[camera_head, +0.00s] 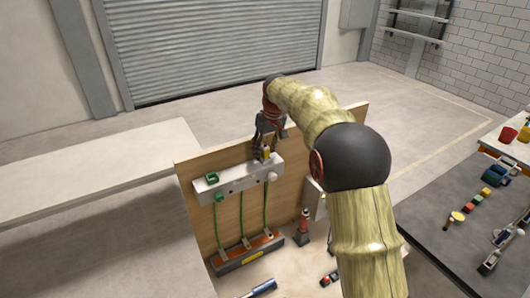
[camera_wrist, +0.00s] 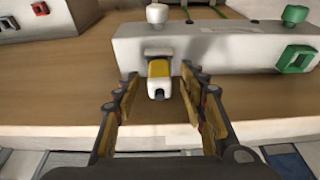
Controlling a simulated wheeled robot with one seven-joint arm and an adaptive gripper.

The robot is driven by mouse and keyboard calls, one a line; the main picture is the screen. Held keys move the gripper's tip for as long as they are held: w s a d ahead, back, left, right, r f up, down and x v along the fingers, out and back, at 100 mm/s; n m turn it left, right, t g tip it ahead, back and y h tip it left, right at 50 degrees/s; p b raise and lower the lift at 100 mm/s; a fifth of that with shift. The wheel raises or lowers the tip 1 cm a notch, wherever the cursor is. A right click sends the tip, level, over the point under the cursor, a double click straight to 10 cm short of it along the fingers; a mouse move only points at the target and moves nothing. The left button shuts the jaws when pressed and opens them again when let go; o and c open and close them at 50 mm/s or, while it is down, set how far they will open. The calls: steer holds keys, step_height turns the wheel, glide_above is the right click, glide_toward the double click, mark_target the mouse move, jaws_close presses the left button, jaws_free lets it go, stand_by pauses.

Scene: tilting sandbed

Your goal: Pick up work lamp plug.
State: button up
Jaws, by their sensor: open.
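A small yellow and white plug (camera_wrist: 159,70), likely the work lamp plug, sits at the face of a grey socket strip (camera_wrist: 225,48). It also shows in the head view (camera_head: 266,153), partly hidden by my gripper (camera_head: 262,138). In the wrist view my gripper (camera_wrist: 160,80) is open, with one finger on each side of the plug. Gaps show between the fingers and the plug, so I see no grip on it. The strip is fixed near the top of an upright wooden board (camera_head: 185,180).
A green plug or switch (camera_head: 211,178) and a white knob (camera_head: 273,176) are on the strip. Green cables (camera_head: 241,215) run down to a lower rail (camera_head: 240,262). A red and black tool (camera_head: 304,227) stands nearby. A dark table (camera_head: 440,190) with several small items is at right.

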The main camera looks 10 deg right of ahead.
steer(key=shift+c, duration=0.4)
jaws_close()
